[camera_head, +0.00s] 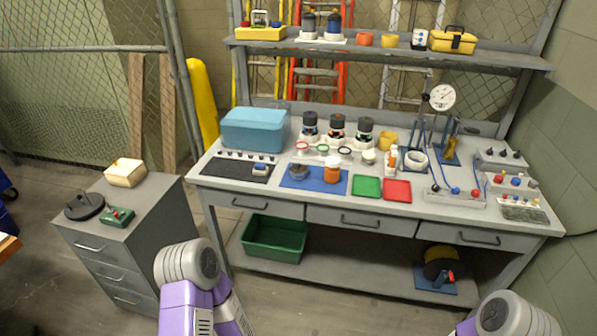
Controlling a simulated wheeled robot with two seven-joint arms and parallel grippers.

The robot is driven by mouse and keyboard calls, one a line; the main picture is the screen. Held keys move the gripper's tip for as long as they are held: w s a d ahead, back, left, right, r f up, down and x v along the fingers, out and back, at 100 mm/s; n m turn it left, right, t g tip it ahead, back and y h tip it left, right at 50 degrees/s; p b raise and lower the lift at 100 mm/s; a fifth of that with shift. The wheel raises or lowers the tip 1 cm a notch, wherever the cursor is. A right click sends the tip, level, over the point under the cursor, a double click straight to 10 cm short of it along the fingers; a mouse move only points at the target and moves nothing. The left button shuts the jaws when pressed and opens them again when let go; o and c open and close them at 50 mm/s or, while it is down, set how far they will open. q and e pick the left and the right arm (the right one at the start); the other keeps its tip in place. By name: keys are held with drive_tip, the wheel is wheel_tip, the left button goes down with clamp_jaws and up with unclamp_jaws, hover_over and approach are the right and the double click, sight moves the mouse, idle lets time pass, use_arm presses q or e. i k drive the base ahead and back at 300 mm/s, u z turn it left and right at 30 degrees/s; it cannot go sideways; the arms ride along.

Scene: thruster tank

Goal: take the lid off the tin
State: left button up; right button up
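On the blue mat (314,187) on the workbench stand a small grey round container (298,171) and an orange jar (332,173) with a pale top. A small cream round pot (369,157) stands behind the mat to the right. I cannot tell for sure which of these is the tin, or whether the grey one has its lid on. Only rounded links of my two arms show, at the bottom left and bottom right, well in front of the bench. Neither gripper is in view.
A blue bin (254,130) stands at the bench's back left. Green (367,187) and red (397,191) trays lie right of the mat. A white bottle (391,160), a dial gauge (442,97) and control panels fill the right side. A shelf (390,54) overhangs the back.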

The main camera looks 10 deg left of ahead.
sight(297, 169)
drive_tip(key=u, duration=0.45)
drive_tip(key=i, duration=1.1)
drive_tip(key=z, duration=0.1)
